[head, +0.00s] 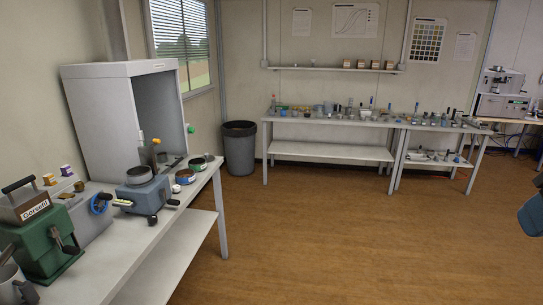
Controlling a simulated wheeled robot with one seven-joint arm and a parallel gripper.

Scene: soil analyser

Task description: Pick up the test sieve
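I cannot single out the test sieve for certain. Small round metallic items (325,109) stand among many small things on the long back table (330,152); they are too small to tell whether one is a sieve. My gripper is not clearly visible in the head view.
The left bench (128,262) holds a green machine (45,245), a blue-grey device (145,193) and the cabinet (100,115). A grey bin (239,150) stands in the corner. A cut-off dark blue shape (533,215) is at the right edge. The middle floor is clear.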

